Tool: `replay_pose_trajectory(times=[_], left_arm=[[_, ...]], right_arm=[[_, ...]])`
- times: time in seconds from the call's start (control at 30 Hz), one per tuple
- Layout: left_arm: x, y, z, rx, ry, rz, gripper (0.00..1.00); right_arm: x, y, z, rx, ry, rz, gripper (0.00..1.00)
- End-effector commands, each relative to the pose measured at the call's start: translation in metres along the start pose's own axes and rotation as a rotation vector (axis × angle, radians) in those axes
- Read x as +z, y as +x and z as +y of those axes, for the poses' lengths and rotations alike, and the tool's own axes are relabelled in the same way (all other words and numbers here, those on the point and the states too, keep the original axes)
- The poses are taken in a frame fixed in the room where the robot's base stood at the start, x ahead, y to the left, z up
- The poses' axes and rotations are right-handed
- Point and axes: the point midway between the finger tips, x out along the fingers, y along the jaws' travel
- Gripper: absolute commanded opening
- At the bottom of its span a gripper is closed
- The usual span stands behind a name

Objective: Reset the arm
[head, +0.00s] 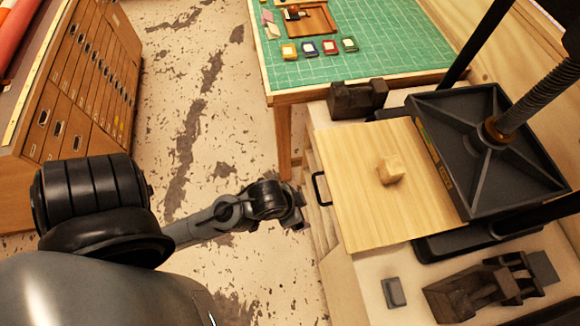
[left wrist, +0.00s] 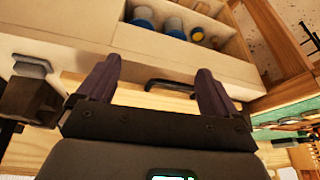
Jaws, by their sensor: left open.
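My left arm reaches in from the left in the head view. My left gripper (head: 297,212) is over the floor, just left of the cabinet with the black handle (head: 320,188). In the left wrist view, my left gripper (left wrist: 156,84) has its two dark fingers wide apart with nothing held between them. The black handle (left wrist: 172,86) shows beyond and between the fingers, apart from them as far as I can tell. My right gripper is in neither view.
A wooden board (head: 350,200) bearing a small wooden block (head: 391,169) lies beside a black press (head: 480,150). A green cutting mat (head: 395,35) covers a table behind. A drawer cabinet (head: 85,85) stands left. Blue-ended cylinders (left wrist: 175,27) sit in a compartment.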

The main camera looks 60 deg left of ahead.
Motion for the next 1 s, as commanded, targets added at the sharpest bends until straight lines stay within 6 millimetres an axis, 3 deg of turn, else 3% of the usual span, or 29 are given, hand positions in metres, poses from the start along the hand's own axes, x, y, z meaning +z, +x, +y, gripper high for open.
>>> replay_pose_trajectory(times=[0.17, 0.57, 0.77, 1.0], left_arm=[[0.021, -0.009, 0.005, 0.018, -0.005, -0.078, 0.93], [0.018, -0.016, 0.004, 0.018, -0.004, -0.079, 0.93], [0.005, -0.046, 0.003, 0.018, -0.004, -0.079, 0.93], [-0.02, -0.109, -0.001, 0.018, -0.004, -0.078, 0.93]], right_arm=[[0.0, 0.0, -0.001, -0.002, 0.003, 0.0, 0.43], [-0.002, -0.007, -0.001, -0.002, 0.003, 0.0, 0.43], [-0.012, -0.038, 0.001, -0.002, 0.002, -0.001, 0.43], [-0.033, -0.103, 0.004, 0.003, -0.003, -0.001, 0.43]])
